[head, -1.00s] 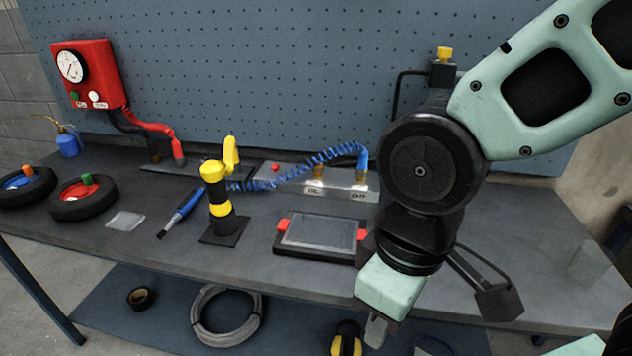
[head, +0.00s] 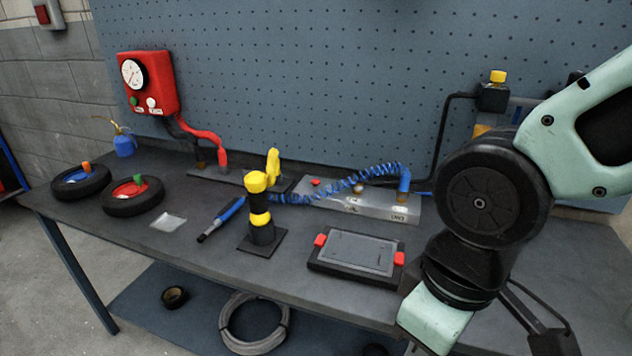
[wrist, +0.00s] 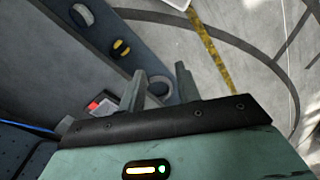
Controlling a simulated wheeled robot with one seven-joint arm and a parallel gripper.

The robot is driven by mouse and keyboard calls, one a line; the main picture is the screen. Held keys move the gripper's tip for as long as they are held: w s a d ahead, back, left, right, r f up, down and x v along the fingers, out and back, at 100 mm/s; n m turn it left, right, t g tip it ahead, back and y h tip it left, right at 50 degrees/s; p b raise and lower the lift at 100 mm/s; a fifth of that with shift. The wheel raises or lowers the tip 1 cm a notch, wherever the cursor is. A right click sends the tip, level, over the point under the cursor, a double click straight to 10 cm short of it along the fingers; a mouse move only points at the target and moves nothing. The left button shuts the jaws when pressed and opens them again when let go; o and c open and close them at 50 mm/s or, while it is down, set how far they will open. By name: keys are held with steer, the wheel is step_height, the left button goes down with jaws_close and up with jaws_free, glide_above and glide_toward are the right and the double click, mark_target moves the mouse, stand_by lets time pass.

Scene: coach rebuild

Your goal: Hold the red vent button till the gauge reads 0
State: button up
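A small red button (head: 315,182) sits on the left end of a grey metal manifold block (head: 345,202) at the back of the bench in the head view. A round white gauge (head: 133,74) is on a red box (head: 160,88) against the pegboard at left; its reading is too small to tell. My gripper (wrist: 160,88) shows in the wrist view with its two fingers apart and nothing between them, above the floor and lower shelf. In the head view its fingers are out of frame below, right of the bench tablet, well apart from the button.
A yellow-and-black upright tool (head: 260,215) stands in front of the manifold, with a blue coiled hose (head: 335,187) running across it. A framed tablet (head: 357,254), blue pen-like tool (head: 222,217) and two wheels (head: 133,196) lie on the bench.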

jaws_close()
stand_by(1.7)
